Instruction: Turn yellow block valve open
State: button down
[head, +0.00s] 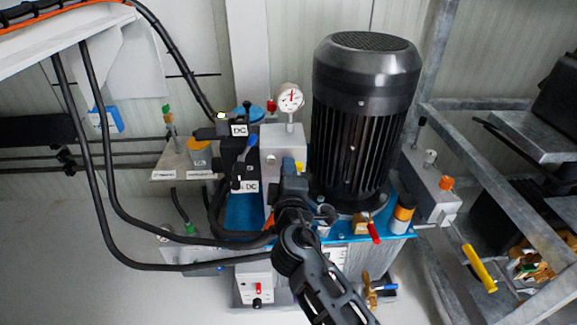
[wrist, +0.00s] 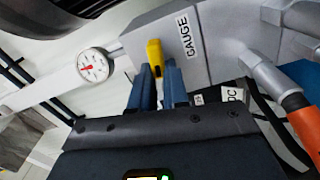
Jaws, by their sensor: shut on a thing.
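The yellow valve handle (wrist: 154,54) sits on a grey block labelled GAUGE (wrist: 188,40) in the wrist view. My gripper (wrist: 160,76) has its two blue fingers on either side of the handle, shut on it near its lower end. The handle's upper end sticks out beyond the fingertips. In the head view my gripper (head: 288,166) is at the grey block (head: 283,140) below the gauge, with a bit of the yellow handle (head: 299,167) showing beside it. My arm hides the lower part of the block there.
A pressure gauge (head: 290,97) stands above the block. The large black motor (head: 365,110) is close on the right. Black hoses (head: 130,245) loop on the left. A red-handled valve (head: 373,232) and another yellow handle (head: 478,268) are to the right.

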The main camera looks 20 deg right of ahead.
jog(key=shift+a+f+n, duration=0.1)
jog(key=shift+f+n, duration=0.05)
jog(key=shift+n, duration=0.95)
jog(key=c, duration=1.1)
grip_release()
jog(key=shift+s, duration=0.1)
jog(key=p+v, duration=0.1)
jog(key=v, duration=0.6)
jog(key=shift+s+a, duration=0.1)
jog(key=shift+s, duration=0.15)
